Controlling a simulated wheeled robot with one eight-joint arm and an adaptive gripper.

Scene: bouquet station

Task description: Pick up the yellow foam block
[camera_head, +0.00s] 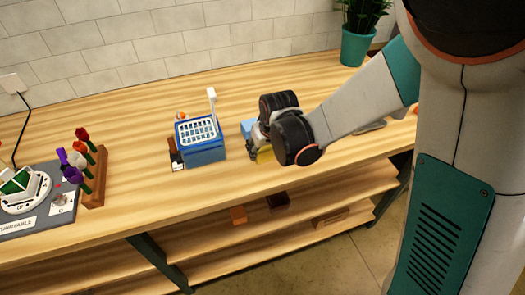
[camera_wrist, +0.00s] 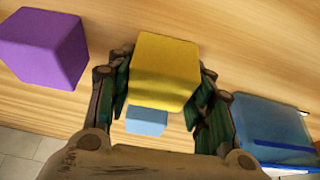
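The yellow foam block (camera_wrist: 166,72) sits between the two fingers of my gripper (camera_wrist: 166,80) in the wrist view. The green finger pads lie against its left and right sides, with no clear gap showing, so the gripper looks shut on it. In the head view only a small part of the yellow block (camera_head: 264,155) shows beneath my gripper (camera_head: 256,143), near the table's front edge. My wrist hides the rest. I cannot tell whether the block touches the table.
A purple block (camera_wrist: 42,48) lies beside the yellow one. A light blue block (camera_wrist: 147,121) is close by. A blue basket (camera_head: 205,153) with a white grid top stands to the left. A rack of flowers (camera_head: 93,180) is at far left, a plant pot (camera_head: 356,46) at the back.

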